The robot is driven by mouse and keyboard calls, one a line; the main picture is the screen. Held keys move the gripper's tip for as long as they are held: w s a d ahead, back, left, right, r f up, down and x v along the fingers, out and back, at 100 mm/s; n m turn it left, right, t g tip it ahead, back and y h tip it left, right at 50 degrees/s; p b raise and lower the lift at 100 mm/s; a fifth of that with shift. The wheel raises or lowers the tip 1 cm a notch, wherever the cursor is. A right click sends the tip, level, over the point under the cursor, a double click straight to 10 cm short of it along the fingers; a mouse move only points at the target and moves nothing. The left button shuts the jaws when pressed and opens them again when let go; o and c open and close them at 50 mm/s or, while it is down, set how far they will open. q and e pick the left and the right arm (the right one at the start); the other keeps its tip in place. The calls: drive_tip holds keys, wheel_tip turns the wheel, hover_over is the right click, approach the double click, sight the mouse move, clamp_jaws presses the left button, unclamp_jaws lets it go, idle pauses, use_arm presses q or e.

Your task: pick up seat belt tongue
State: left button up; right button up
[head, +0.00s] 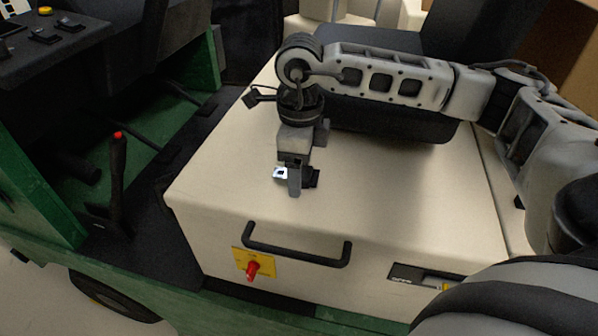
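The seat belt tongue (280,173) is at the cream cover's top, near the middle of the head view. Its bright metal plate shows left of my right gripper's near finger, and a black part shows to the right of that finger. My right gripper (294,183) points down at the tongue, with the near finger crossing in front of it. The far finger is mostly hidden, so I cannot tell whether the fingers are closed on it. I cannot tell whether the tongue touches the cover. My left gripper is not in view.
The cream cover (220,185) has a black handle (298,250) and a red switch on a yellow plate (253,265) on its front. A black seat (390,122) stands behind my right arm. A red-tipped lever (118,160) stands at left. The cover's left and front top are clear.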

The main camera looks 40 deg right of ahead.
drive_tip(key=c, duration=1.1)
drive_tip(key=shift+r, duration=0.15)
